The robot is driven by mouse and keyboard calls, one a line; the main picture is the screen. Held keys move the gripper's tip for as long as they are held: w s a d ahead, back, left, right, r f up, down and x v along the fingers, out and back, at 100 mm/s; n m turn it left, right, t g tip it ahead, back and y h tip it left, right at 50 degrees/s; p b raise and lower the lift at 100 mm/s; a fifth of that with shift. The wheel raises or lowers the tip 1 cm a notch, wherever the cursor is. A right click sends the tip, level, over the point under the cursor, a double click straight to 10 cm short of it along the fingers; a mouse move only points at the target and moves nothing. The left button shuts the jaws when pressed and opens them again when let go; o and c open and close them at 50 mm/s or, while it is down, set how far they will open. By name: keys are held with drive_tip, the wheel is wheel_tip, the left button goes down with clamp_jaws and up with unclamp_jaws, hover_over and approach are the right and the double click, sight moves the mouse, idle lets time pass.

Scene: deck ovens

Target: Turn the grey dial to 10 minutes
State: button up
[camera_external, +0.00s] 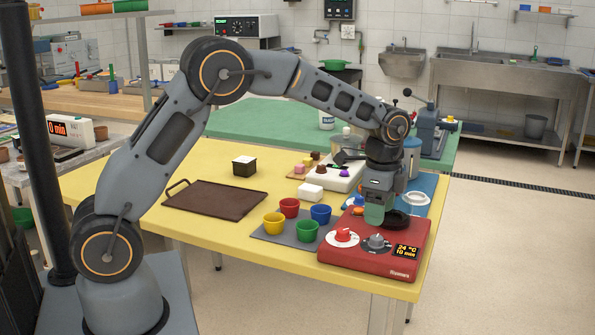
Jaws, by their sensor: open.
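A red appliance (352,262) sits at the front right corner of the yellow table. The grey dial (376,242) is on its sloping front, between a red dial (342,236) on the left and a dark display (405,251) on the right. The display reads 24 °C and 10 min in orange. My gripper (377,219) points down just above and behind the grey dial, over the appliance's top. It is open and holds nothing visible. The dial's front shows clear of the jaws, and its exact pointer direction is too small to read.
Red, blue, yellow and green cups (306,231) stand on a grey mat left of the appliance. A white block (311,192) and a brown tray (213,201) lie farther left. A dark round plate (397,220) is on the appliance, close beside my gripper.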

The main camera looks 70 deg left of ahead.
sight(377, 237)
wheel_tip(377, 237, up, 8)
drive_tip(key=shift+f, duration=0.25)
idle(0.5)
